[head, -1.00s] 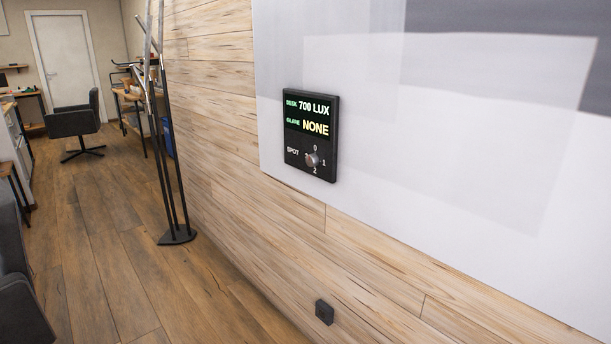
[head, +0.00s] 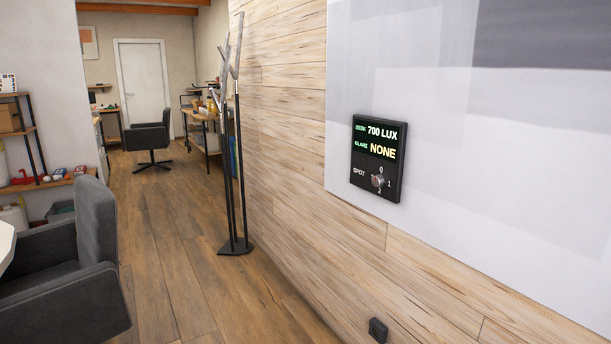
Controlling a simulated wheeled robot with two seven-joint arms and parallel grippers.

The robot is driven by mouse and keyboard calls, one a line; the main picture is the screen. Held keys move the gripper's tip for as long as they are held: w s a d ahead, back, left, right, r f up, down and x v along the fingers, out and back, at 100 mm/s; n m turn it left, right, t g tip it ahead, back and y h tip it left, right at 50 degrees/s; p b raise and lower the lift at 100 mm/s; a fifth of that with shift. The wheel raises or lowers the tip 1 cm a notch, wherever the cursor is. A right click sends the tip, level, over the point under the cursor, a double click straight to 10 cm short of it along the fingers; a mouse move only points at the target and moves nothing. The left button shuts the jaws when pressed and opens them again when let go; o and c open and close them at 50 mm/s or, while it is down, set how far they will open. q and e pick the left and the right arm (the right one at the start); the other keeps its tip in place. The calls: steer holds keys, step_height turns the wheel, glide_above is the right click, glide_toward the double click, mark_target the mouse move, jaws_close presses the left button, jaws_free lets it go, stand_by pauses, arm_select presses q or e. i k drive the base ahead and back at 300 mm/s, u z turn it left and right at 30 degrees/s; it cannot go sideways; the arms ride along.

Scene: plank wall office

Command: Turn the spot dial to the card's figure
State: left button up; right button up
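The spot dial (head: 378,181) is a small round metallic knob low on a black wall panel (head: 361,186) in the head view. Figures 0, 1 and 2 stand above, right of and below it; which one it points to is too small to tell. The panel's display reads "DESK 700 LUX" and "GLARE NONE". The panel hangs at the lower left of a large white board (head: 560,180). No card can be made out. Neither of my grippers is in view.
A coat stand (head: 236,180) with a black base stands on the floor by the plank wall. A dark grey chair (head: 75,270) is at the lower left. The wooden floor between them is open towards another chair (head: 149,140) and a white door (head: 143,75). A small black socket (head: 377,330) sits low on the wall.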

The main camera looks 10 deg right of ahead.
mark_target(377, 181)
steer(key=u, duration=0.2)
steer(key=i, duration=1)
steer(key=z, duration=1)
steer(key=i, duration=0.7)
steer(key=z, duration=0.8)
